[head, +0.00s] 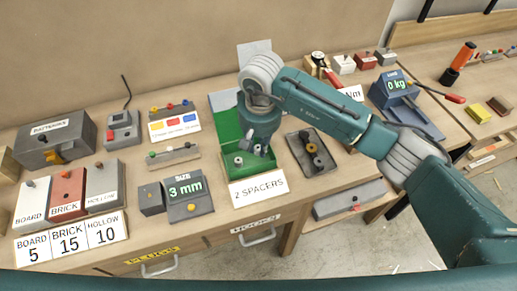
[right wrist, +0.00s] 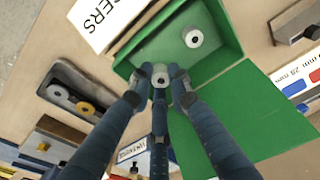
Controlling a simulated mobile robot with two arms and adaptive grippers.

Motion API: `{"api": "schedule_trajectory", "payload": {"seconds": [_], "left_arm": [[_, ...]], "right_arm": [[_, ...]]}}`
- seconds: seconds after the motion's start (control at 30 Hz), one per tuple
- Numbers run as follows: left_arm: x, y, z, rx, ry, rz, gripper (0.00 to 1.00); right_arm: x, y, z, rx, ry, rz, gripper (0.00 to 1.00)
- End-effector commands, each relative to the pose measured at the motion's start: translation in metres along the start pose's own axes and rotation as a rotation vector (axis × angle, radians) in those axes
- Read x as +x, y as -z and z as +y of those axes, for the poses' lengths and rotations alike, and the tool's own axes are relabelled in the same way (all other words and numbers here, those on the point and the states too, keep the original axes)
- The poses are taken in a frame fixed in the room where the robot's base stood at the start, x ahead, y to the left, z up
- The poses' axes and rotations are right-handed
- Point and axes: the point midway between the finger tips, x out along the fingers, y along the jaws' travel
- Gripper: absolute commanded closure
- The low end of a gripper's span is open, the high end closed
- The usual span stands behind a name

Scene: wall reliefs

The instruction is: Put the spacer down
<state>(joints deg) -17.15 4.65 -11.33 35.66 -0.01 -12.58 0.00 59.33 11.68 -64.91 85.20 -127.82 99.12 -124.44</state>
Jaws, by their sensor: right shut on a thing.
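My right gripper (head: 259,150) is at the green box (head: 231,128) behind the "2 SPACERS" card (head: 258,188). In the right wrist view the fingers (right wrist: 162,82) are shut on a small grey spacer (right wrist: 160,79) with a dark hole. The held spacer shows over the inside of the green box (right wrist: 150,52); I cannot tell whether it touches the floor. Another pale spacer (right wrist: 194,38) sits apart in the same box; it also shows in the head view (head: 238,161). My left gripper is not in view.
A dark tray (head: 303,136) with several small round parts stands right of the green box. The "3 mm" size box (head: 188,196) is left of it. Red-handled pliers (head: 325,70) lie behind the tray.

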Motion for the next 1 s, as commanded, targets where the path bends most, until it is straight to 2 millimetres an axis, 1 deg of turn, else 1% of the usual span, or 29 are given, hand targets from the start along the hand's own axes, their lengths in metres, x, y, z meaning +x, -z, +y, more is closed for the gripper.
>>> {"api": "schedule_trajectory", "payload": {"seconds": [0.13,0.23,0.47,0.57,0.6,0.63,0.9,1.0], "left_arm": [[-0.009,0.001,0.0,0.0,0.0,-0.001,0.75],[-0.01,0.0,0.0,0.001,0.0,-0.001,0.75],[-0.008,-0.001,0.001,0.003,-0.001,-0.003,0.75],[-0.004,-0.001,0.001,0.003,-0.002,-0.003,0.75],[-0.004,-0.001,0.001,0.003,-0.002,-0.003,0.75],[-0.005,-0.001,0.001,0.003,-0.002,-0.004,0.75],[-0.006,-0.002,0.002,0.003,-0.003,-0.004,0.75],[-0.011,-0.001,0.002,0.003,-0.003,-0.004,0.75]], "right_arm": [[0.021,-0.004,0.0,0.002,0.001,-0.007,0.92],[0.03,-0.005,0.0,0.0,0.0,-0.004,0.92],[0.031,-0.004,0.0,0.0,0.0,-0.001,0.92],[0.034,-0.004,0.0,0.0,0.0,-0.001,0.92],[0.034,-0.004,0.0,0.0,0.0,0.0,0.8],[0.033,-0.004,0.0,0.0,0.0,-0.001,0.74],[0.032,-0.004,0.0,0.0,0.0,-0.001,0.74],[0.028,-0.004,0.0,0.0,0.001,-0.002,0.74]]}}
